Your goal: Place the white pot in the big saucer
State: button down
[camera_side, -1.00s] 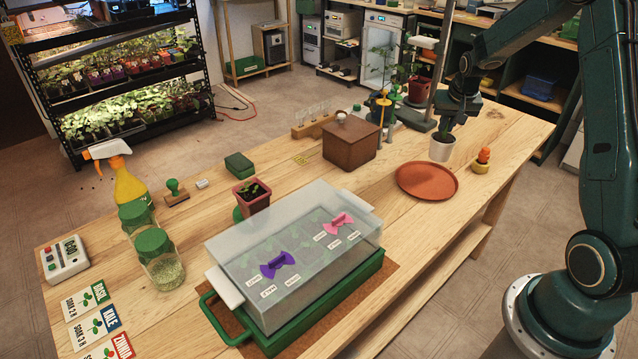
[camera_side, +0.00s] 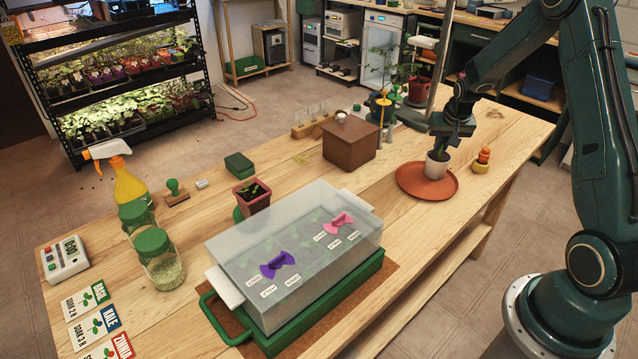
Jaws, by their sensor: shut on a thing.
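A small orange-and-yellow object (camera_side: 482,160) stands just right of the saucer. A brown box (camera_side: 350,145) is to the left, behind it. The clear-lidded green tray (camera_side: 300,255) stands at front left. Bare wood lies in front of the saucer.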

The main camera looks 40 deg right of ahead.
jog(key=c, duration=1.9)
grip_release()
jog(key=shift+f, duration=0.15)
jog(key=shift+c, duration=0.2)
jog(key=o, duration=0.4)
jog(key=shift+o, duration=0.2)
jog(key=v, duration=1.2)
jog(key=shift+r, duration=0.2)
